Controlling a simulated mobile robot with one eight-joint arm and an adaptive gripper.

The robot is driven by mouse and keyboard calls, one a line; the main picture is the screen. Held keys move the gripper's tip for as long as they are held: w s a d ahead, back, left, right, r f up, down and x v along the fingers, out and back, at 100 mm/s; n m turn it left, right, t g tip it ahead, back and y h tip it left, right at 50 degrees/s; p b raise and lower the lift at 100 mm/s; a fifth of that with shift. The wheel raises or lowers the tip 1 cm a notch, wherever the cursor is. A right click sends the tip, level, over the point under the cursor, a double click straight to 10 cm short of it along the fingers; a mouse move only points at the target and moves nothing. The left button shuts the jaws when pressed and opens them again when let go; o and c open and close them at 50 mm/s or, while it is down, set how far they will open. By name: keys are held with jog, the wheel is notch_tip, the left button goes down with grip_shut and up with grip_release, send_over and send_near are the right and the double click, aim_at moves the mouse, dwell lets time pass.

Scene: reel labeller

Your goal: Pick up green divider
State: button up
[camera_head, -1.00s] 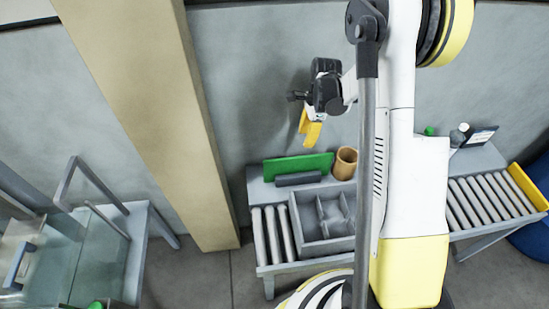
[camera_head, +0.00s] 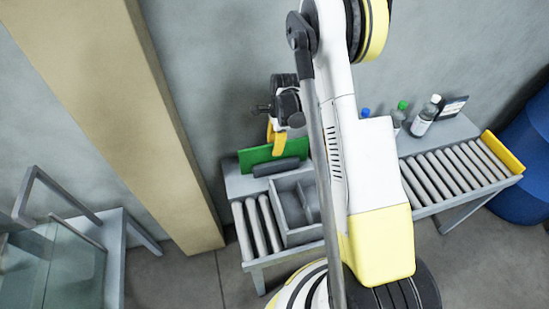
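The green divider (camera_head: 256,155) is a flat green panel that stands on edge at the back of the grey roller table, behind a dark grey bar. My gripper (camera_head: 275,140) points down with yellow fingers at the divider's top edge. One finger overlaps the divider's face in the picture. The gap between the fingers is too small to read, and I cannot tell whether they touch the divider.
A dark grey bar (camera_head: 276,167) lies just in front of the divider. A grey compartment tray (camera_head: 283,233) sits beside grey rollers (camera_head: 257,224), partly hidden by my arm. A tan pillar (camera_head: 120,120) rises at left.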

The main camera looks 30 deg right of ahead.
grip_shut()
jog(key=shift+r, duration=0.1)
